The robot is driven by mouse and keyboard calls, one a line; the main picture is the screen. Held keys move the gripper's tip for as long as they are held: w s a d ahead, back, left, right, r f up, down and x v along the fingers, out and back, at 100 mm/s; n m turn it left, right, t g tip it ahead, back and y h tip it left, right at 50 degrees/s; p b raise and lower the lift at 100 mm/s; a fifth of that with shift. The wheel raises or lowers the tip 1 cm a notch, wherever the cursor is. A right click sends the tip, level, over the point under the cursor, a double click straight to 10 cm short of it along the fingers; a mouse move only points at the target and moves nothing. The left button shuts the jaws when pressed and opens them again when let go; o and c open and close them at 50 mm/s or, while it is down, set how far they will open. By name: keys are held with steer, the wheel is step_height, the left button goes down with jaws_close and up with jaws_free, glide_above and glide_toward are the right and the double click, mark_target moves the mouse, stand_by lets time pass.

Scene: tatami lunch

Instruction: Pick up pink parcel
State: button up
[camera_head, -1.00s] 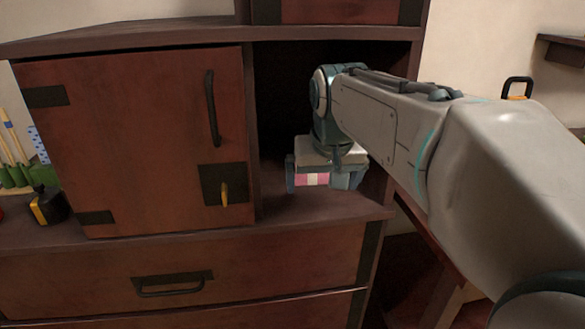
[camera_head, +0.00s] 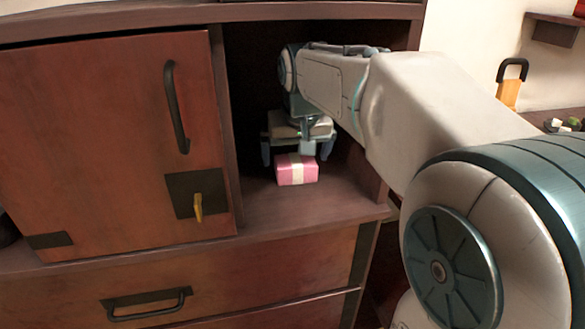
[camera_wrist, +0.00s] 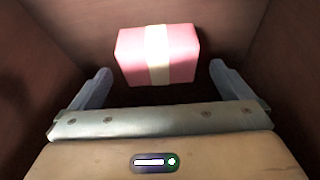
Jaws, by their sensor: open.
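The pink parcel (camera_head: 297,170) is a small box with a pale band around it. It sits on the floor of the open cabinet compartment. My gripper (camera_head: 296,160) is open and above the parcel, inside the compartment. In the wrist view the parcel (camera_wrist: 133,58) lies ahead of the gripper, centred between the two spread fingers (camera_wrist: 157,83). The fingers do not touch it, and nothing is held.
The compartment floor (camera_head: 290,208) is bare in front of the parcel. A closed red-brown door (camera_head: 100,130) with a black handle stands to the left. The compartment's side walls are close on both sides of my gripper. A drawer (camera_head: 240,285) lies below.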

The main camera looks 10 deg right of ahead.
mark_target(295, 160)
steer(key=b+x, duration=0.2)
steer(key=x, duration=0.1)
steer(key=shift+f, duration=0.25)
steer(key=shift+r, duration=0.1)
steer(key=shift+d, duration=0.1)
steer(key=c, duration=1.1)
steer(key=shift+o, duration=0.2)
steer(key=shift+r, duration=0.15)
